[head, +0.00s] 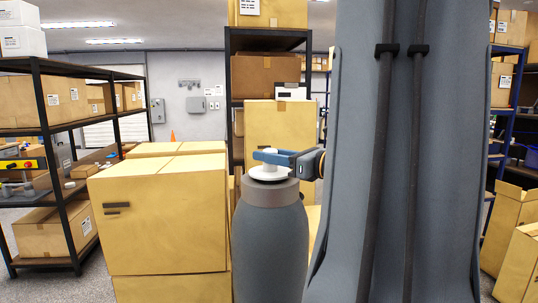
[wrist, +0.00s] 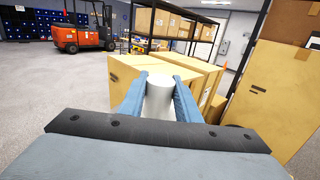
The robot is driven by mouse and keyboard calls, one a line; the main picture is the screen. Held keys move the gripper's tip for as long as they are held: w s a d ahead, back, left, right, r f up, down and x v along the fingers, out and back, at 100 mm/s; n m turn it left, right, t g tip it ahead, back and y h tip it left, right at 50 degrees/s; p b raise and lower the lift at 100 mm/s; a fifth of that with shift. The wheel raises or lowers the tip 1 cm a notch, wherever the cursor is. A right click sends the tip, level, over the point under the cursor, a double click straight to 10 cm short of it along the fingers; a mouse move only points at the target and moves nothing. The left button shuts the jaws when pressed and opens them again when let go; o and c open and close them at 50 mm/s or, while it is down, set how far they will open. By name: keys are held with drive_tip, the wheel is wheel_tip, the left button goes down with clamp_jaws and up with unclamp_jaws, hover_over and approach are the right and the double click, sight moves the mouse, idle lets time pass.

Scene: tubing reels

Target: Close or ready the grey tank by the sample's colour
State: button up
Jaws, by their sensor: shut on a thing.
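The grey tank (head: 270,245) stands upright in the head view, left of my arm, with a brownish neck (head: 270,193) at its top. A white round lid (head: 270,174) with a white knob is at the mouth of the neck, roughly level. I cannot tell whether it rests fully on the rim or sits slightly above it. My gripper (head: 272,157), with blue fingers, reaches in from the right and is shut on the lid's knob. In the wrist view the white knob (wrist: 158,98) is between both fingers (wrist: 158,84). I see no sample whose colour I can make out.
Large cardboard boxes (head: 155,220) stand close left of the tank. More boxes on a dark shelf (head: 268,38) are behind it. Another shelf (head: 60,130) is at far left. An orange forklift (wrist: 80,35) stands on open floor in the wrist view.

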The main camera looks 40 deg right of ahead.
drive_tip(key=shift+f+b, duration=0.4)
drive_tip(key=shift+f, duration=0.3)
drive_tip(key=o, duration=1.1)
drive_tip(key=shift+o, duration=0.2)
drive_tip(key=shift+b+v, duration=1)
drive_tip(key=shift+v, duration=2.9)
